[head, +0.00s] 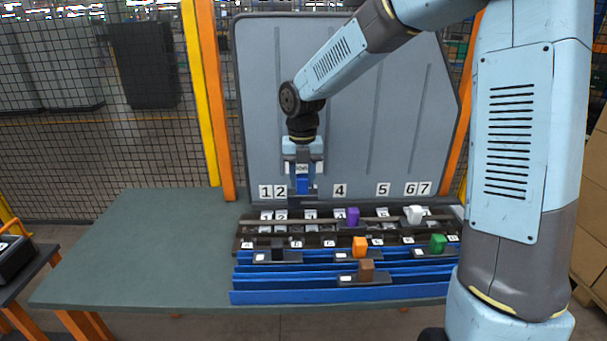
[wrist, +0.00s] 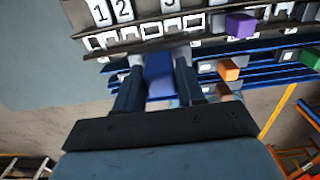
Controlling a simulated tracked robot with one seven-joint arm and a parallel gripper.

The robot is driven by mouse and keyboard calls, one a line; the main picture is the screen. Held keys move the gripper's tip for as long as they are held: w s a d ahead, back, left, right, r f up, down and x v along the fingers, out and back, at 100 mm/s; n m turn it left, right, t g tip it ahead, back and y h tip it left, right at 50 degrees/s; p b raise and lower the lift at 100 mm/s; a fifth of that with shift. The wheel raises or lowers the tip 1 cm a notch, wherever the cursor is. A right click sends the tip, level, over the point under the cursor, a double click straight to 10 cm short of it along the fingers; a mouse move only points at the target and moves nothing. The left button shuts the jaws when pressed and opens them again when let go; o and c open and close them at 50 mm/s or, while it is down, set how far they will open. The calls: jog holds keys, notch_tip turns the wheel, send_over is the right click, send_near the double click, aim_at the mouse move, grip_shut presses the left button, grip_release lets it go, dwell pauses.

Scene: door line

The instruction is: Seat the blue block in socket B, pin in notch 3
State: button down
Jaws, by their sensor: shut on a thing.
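My gripper (head: 303,190) is shut on the blue block (head: 302,184), holding it upright above the back rail, between number plates 2 and 4. In the wrist view the blue block (wrist: 158,75) sits between my two fingers (wrist: 156,88). Number plate 3 (wrist: 170,4) is partly cut off at the top of the wrist view; in the head view my gripper covers its place. The dark socket rail (head: 325,228) runs below the block with white labels along it. I cannot read which label is B. The block's pin is not visible.
A purple block (head: 352,216) and a white block (head: 414,214) stand on the rail right of my gripper. Orange (head: 359,246), green (head: 437,242), brown (head: 366,270) and black (head: 277,249) blocks sit on the blue racks in front. The table's left side (head: 150,245) is clear.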

aim_at(304, 197)
jog(key=shift+w+d+f, duration=0.1)
jog(key=shift+d+f, duration=0.05)
jog(key=shift+f, duration=1.3)
jog(key=shift+d+f, duration=0.1)
jog(key=shift+f, duration=1.55)
